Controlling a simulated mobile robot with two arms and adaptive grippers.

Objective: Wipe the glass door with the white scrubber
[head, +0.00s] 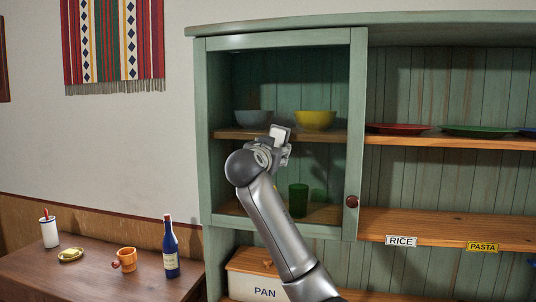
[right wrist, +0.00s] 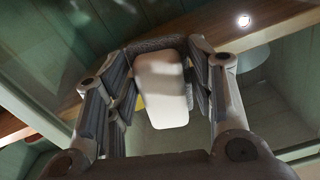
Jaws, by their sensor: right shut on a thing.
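The glass door (head: 356,110) is the left front of the green cabinet, with a green frame, a clear pane and a dark red knob (head: 351,201) at its lower right. It looks closed. My right gripper (head: 277,142) is in front of the pane, left of its middle, and shut on the white scrubber (head: 280,133). In the right wrist view the scrubber (right wrist: 162,90) is a pale rounded block between the fingers. Whether it touches the glass I cannot tell. My left gripper is not in view.
Behind the glass are a grey bowl (head: 253,117), a yellow bowl (head: 316,119) and a green cup (head: 298,199). Open shelves at right hold plates (head: 399,128). A side table (head: 110,280) at lower left holds a blue bottle (head: 170,248) and an orange mug (head: 127,259).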

